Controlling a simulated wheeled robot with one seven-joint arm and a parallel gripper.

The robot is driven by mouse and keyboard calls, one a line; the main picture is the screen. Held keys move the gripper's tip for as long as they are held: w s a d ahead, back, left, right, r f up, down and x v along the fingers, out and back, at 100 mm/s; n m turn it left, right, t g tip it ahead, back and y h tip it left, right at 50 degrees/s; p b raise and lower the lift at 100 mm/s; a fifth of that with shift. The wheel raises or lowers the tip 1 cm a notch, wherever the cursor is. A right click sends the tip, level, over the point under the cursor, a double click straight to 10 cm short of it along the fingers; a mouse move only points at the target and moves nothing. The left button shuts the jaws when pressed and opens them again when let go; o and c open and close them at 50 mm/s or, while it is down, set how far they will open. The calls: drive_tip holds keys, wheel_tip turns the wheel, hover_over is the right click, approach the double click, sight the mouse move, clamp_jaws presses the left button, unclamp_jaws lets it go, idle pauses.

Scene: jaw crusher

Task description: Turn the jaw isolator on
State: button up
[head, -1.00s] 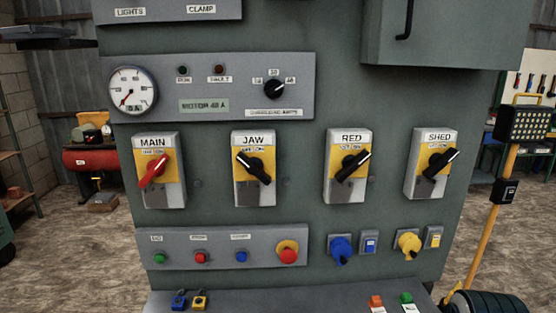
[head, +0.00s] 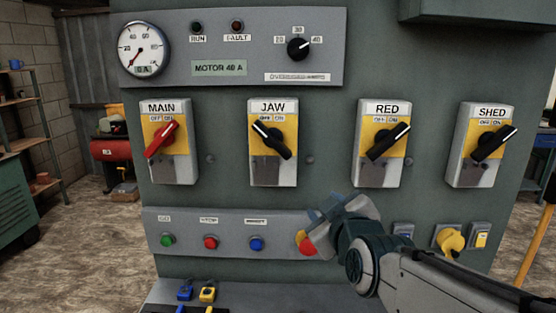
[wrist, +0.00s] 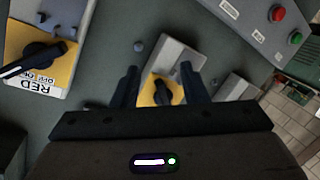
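The jaw isolator (head: 273,142) is a grey box with a yellow plate and a black rotary handle (head: 271,140). The handle's white-marked end points up-left, toward the OFF side. My gripper (head: 335,215) is below and right of it in the head view, in front of the lower button panel. In the wrist view, which is turned nearly upside down, my gripper (wrist: 160,82) is open and empty. The jaw isolator (wrist: 178,60) shows between and beyond its fingers, with the handle (wrist: 163,92) partly cut off by the gripper body. I see no contact.
The main isolator (head: 167,142), with a red handle, stands left. The red isolator (head: 383,143) and shed isolator (head: 482,145) stand right; their handles slant up-right. An emergency stop (head: 307,243) is partly hidden by my gripper. A grey box (head: 470,10) juts out above right.

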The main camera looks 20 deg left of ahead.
sight(268, 139)
drive_tip(key=s+a+r+n+t+y+b, duration=0.1)
drive_tip(key=a+r+n+t+y+b, duration=0.25)
drive_tip(key=a+r, duration=0.35)
drive_tip(key=shift+t+y, duration=0.25)
drive_tip(key=p+x, duration=0.1)
drive_tip(key=x, duration=0.3)
drive_tip(key=p+x, duration=0.1)
drive_tip(key=x, duration=0.4)
drive_tip(key=a+p+x, duration=0.1)
drive_tip(key=x, duration=0.3)
drive_tip(key=shift+w+a+f, duration=0.15)
drive_tip(key=shift+a+f, duration=0.05)
drive_tip(key=shift+f, duration=0.1)
clamp_jaws()
